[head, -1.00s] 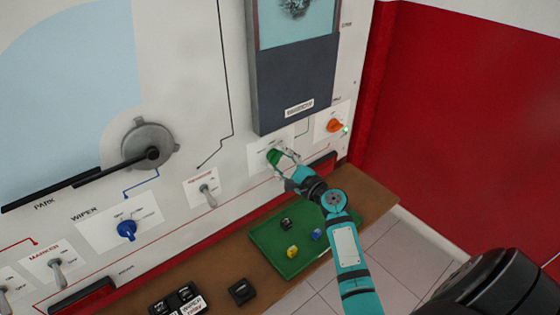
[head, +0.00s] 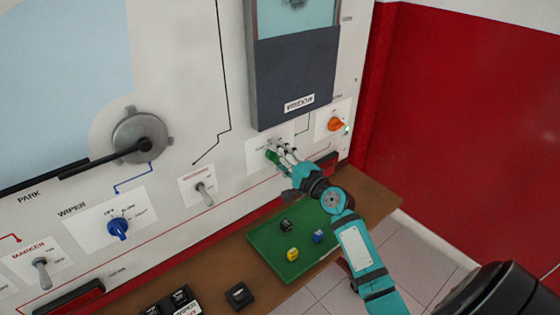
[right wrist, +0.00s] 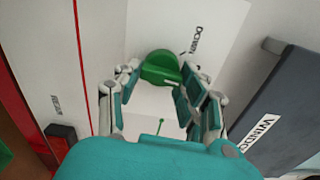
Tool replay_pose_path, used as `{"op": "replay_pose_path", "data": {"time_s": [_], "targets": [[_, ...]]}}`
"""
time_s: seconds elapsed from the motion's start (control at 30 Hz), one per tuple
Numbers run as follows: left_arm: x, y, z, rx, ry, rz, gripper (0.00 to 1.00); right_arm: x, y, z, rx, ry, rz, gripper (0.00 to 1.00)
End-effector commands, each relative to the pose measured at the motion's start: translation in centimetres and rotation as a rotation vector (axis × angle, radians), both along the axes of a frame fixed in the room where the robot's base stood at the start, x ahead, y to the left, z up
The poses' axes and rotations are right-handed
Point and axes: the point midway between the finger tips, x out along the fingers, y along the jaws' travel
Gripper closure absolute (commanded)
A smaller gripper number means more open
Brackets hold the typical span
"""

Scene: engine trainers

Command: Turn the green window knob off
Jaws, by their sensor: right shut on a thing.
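The green window knob (head: 272,156) sits on a white label plate on the panel, below the dark window unit. Part of the plate's lettering is hidden by the gripper. My left gripper is not in view.
A toggle switch (head: 205,193) and a blue wiper knob (head: 118,228) are to the left.

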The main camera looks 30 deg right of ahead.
Motion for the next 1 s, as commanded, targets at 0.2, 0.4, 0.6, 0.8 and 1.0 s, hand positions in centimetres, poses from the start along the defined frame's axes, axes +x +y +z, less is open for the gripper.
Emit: {"op": "replay_pose_path", "data": {"time_s": [0.2, 0.4, 0.6, 0.8, 1.0], "targets": [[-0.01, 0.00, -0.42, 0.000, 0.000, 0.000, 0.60, -0.01, 0.12, -0.20, -0.068, -0.002, 0.003, 0.92], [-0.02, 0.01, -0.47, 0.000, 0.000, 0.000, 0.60, -0.01, 0.11, -0.16, -0.087, -0.002, 0.003, 0.92], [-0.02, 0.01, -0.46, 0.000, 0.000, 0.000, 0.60, -0.01, 0.12, -0.16, -0.088, -0.002, 0.003, 0.92], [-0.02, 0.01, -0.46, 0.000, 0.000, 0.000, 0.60, -0.01, 0.13, -0.17, -0.087, -0.002, 0.003, 0.50], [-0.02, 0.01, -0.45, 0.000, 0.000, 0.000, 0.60, -0.01, 0.07, -0.07, -0.087, -0.004, 0.002, 0.36]]}}
